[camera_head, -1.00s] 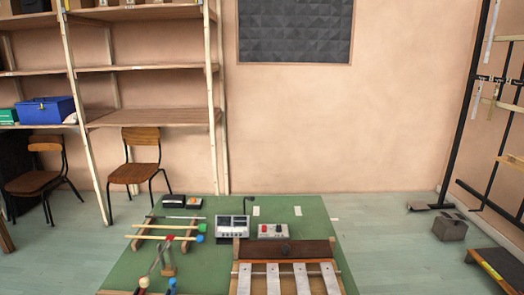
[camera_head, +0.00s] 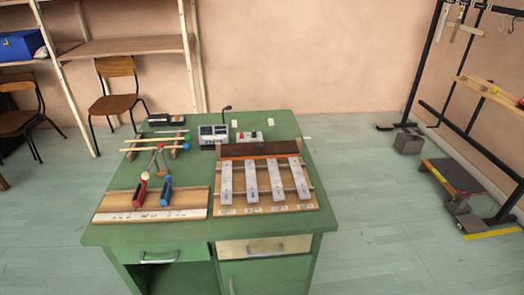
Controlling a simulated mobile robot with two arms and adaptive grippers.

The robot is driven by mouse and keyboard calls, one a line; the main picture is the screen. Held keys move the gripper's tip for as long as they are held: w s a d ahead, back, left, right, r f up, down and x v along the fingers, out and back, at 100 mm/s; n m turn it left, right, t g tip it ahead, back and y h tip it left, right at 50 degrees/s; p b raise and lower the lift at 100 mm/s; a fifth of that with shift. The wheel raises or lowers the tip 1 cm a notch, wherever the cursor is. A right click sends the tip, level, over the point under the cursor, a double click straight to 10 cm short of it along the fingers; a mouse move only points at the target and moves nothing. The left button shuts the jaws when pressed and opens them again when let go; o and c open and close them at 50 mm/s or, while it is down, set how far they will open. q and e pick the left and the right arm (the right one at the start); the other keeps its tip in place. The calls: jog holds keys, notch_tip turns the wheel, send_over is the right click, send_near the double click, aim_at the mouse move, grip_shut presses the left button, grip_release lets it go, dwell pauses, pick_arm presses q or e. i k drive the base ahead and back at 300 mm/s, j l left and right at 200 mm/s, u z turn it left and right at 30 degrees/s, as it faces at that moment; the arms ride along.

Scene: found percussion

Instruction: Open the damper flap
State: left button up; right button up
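A dark brown wooden board, which looks like the damper flap (camera_head: 258,149), lies across the far end of a bar instrument (camera_head: 307,207) on the green desk. An orange-red strip runs along its front edge. Several pale metal bars (camera_head: 251,182) extend from it toward the desk's front. The board looks low and nearly flat over the far bar ends. I cannot tell exactly how far it is raised. Neither of my grippers is in view.
Left of the bars on the green desk (camera_head: 222,232) are a wooden board (camera_head: 112,200), red (camera_head: 141,190) and blue (camera_head: 166,192) handled items, and mallets on a rack. Behind stand a grey device (camera_head: 213,134) and a small box (camera_head: 249,137). A rack frame (camera_head: 424,65) stands right.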

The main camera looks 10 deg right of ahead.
aim_at(282, 148)
jog(key=k+u, duration=0.15)
jog(key=u, duration=1.3)
jog(key=l+u, duration=0.2)
jog(key=l, duration=0.3)
jog(key=l+u, duration=0.15)
jog(key=l, duration=0.35)
jog(key=k+l+u, duration=0.2)
jog(key=l, duration=0.25)
jog(key=l+u, duration=0.15)
jog(key=l, duration=0.35)
jog(key=k+l+u, duration=0.2)
jog(key=l, duration=0.3)
jog(key=i, duration=0.05)
